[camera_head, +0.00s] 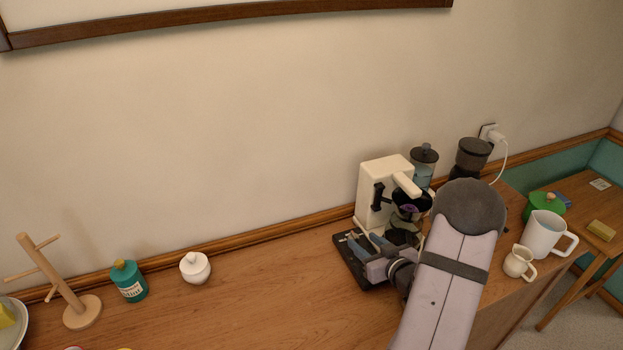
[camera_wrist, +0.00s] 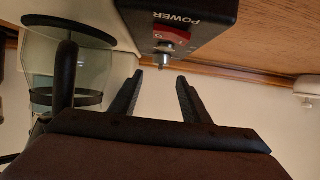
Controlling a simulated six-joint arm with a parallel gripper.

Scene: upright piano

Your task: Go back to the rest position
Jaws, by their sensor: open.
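My gripper (camera_head: 370,252) is at the front of the white coffee machine (camera_head: 373,190), low over its dark base. In the wrist view my gripper (camera_wrist: 160,82) has its two dark fingers spread apart with nothing between them. Just beyond the fingertips is a dark box marked POWER (camera_wrist: 185,25), with a red switch and a small metal knob. My arm reaches in from the lower right and hides part of the machine and the counter.
A dark-lidded jar (camera_head: 424,160) and a grinder (camera_head: 472,157) stand behind. A white mug (camera_head: 545,236) and small jug (camera_head: 519,262) are right of my arm. A wooden mug tree (camera_head: 58,285), teal bottle (camera_head: 129,281) and white pot (camera_head: 195,268) stand left. The middle counter is clear.

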